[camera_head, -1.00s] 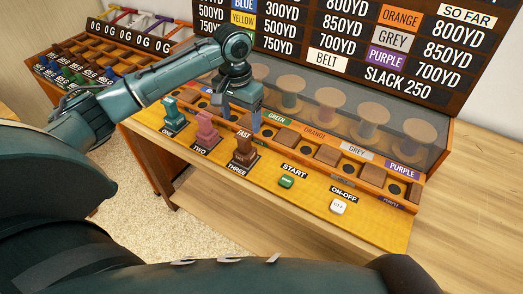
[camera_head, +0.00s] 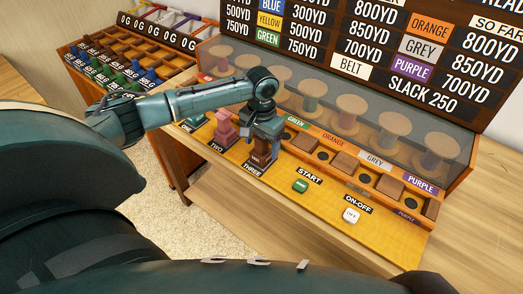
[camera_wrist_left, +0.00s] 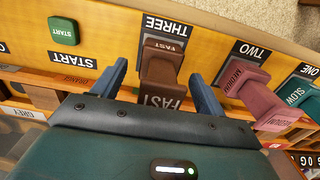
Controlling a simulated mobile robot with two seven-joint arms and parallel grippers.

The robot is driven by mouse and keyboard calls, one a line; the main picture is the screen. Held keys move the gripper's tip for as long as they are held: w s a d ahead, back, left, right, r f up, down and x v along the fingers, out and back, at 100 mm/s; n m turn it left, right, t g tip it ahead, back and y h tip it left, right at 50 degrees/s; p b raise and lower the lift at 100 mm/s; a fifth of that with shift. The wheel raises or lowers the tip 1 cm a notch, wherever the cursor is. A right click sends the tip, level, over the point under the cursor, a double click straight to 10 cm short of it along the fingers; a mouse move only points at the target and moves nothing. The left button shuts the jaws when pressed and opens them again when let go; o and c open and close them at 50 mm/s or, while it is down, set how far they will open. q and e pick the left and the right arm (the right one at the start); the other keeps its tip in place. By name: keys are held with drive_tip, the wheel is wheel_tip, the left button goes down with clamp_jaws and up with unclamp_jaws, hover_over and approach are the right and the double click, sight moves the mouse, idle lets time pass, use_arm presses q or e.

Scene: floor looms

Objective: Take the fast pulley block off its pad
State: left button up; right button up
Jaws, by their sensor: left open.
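The fast pulley block (camera_head: 261,153) is brown and stands upright on its pad marked THREE (camera_head: 253,169). In the left wrist view the block (camera_wrist_left: 161,72) shows the word FAST. My left gripper (camera_head: 265,136) is over the block in the head view and hides its upper part. In the left wrist view my left gripper (camera_wrist_left: 160,85) is open, with one blue finger on each side of the block and a gap visible on both sides. My right gripper is not in view.
The pink medium block (camera_wrist_left: 252,90) stands close beside one finger, with the teal slow block (camera_wrist_left: 300,97) beyond it. A green START button (camera_head: 300,186) and a white ON-OFF button (camera_head: 351,215) lie right. Spools stand behind a clear panel at the back.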

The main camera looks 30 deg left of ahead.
use_arm(q)
wheel_tip(320, 180, down, 2)
drive_tip(key=shift+f, duration=0.15)
drive_tip(key=c, duration=1.3)
wheel_tip(320, 180, up, 9)
drive_tip(key=shift+r, duration=0.6)
